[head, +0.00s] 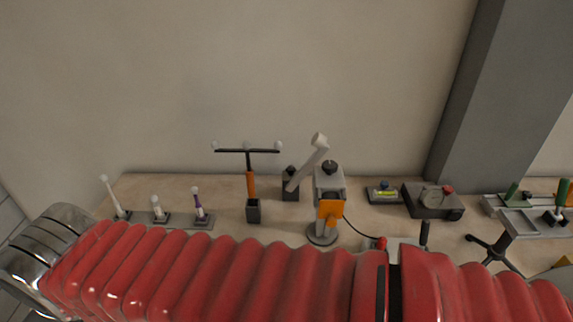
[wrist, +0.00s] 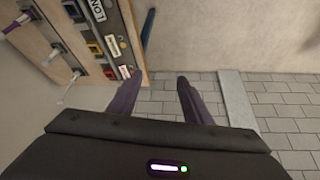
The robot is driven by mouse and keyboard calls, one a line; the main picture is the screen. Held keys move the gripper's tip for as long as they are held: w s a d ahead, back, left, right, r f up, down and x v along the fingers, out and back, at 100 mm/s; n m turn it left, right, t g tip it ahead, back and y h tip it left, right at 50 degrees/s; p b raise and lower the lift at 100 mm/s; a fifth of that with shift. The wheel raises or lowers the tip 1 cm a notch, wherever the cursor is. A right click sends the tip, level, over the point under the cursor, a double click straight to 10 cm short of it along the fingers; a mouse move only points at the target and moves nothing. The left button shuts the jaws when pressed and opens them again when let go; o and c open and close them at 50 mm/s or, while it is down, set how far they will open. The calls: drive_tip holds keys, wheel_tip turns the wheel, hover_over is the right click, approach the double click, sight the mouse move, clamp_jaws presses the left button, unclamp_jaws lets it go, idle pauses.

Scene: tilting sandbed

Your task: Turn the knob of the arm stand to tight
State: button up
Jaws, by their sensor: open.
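In the head view a dark block (head: 290,188) stands near the wall with a black knob (head: 291,170) on top. A pale arm (head: 306,168) tilts up and right from it to a white end; this looks like the arm stand. The knob's setting is too small to read. Just right is a grey device (head: 328,183) with a black knob, an orange plate and a round base. My gripper (wrist: 160,78) shows in the wrist view, open and empty, away from the stand, with grey floor tiles and wall beyond its fingers. The arm stand is not seen there.
Left on the table (head: 140,190) stand several small sticks (head: 199,205) and an orange-handled T-shaped tool (head: 250,183). Right are a grey box (head: 433,200) and a tray (head: 530,222). My red arm hides the table's front. The wrist view shows a labelled panel (wrist: 100,40).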

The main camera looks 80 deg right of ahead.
sight(290, 168)
drive_tip(key=w+d+r+g+h, duration=0.1)
drive_tip(key=w+d+r+g, duration=0.15)
drive_tip(key=d, duration=0.85)
drive_tip(key=w+d+r+g+h, duration=0.1)
drive_tip(key=w+d+r, duration=0.15)
drive_tip(key=d, duration=0.75)
drive_tip(key=w+d+r+g+h, duration=0.1)
drive_tip(key=d+r+g+h, duration=0.15)
drive_tip(key=d, duration=0.85)
drive_tip(key=s+d+g, duration=0.1)
drive_tip(key=s+d, duration=0.1)
drive_tip(key=d, duration=0.3)
drive_tip(key=s+d+g+y, duration=0.1)
drive_tip(key=s+d, duration=0.1)
drive_tip(key=d, duration=0.4)
drive_tip(key=s+d+f+g, duration=0.1)
drive_tip(key=s+d, duration=0.1)
drive_tip(key=d, duration=0.4)
drive_tip(key=shift+s+d+n+y, duration=0.2)
drive_tip(key=shift+n+y, duration=0.05)
drive_tip(key=shift+n, duration=0.05)
drive_tip(key=s+d+f+y, duration=0.1)
drive_tip(key=s+d+f, duration=0.3)
drive_tip(key=d, duration=0.3)
drive_tip(key=s+d+f+g+y, duration=0.1)
drive_tip(key=s+d+f, duration=0.2)
drive_tip(key=s+d, duration=0.4)
drive_tip(key=shift+s+f+y, duration=0.25)
drive_tip(key=shift+f+y, duration=0.15)
drive_tip(key=shift+f, duration=0.1)
